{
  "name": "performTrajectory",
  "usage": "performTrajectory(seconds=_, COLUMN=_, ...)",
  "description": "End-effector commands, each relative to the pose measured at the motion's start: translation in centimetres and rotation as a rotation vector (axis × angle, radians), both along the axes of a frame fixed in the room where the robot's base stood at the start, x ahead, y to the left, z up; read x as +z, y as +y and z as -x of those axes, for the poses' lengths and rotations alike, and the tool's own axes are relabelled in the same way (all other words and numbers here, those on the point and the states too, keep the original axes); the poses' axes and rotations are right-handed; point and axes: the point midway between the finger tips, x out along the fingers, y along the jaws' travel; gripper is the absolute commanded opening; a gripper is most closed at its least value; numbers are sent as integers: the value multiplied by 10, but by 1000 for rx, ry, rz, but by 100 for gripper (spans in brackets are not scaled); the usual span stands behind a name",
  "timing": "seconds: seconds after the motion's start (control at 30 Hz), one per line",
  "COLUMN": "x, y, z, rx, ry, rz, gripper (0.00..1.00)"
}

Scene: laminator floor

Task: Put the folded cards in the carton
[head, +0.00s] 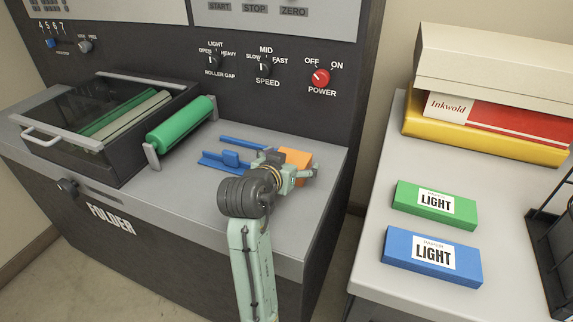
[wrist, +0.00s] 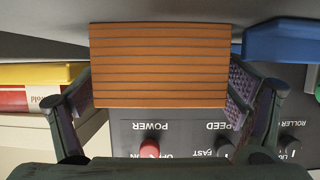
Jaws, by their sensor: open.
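An orange block with dark parallel lines, which looks like the folded cards, lies on the machine's grey top at the end of the blue guides (head: 296,157). In the wrist view the orange block (wrist: 159,65) sits between my two fingers. My gripper (head: 292,178) is open, with one finger on each side of the block; I cannot tell whether the pads touch it. My gripper also frames the block in the wrist view (wrist: 160,98). No open carton can be clearly made out; a beige box (head: 495,65) rests on the stack at right.
Blue guides (head: 228,160) and a green roller (head: 180,124) lie left of my gripper. The control panel with a red power knob (head: 320,77) rises behind. On the side table are green (head: 407,197) and blue (head: 402,246) paper boxes and a black wire rack (head: 551,240).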

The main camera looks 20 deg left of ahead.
Motion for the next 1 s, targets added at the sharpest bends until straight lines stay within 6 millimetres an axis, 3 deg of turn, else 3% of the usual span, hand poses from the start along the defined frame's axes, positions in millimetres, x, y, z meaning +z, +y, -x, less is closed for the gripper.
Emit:
performTrajectory(seconds=0.6, x=43, y=4, z=100, rx=1, ry=-3, rz=-2, gripper=91)
performTrajectory(seconds=1.0, x=51, y=6, z=110, rx=10, ry=-13, rz=-1, gripper=91)
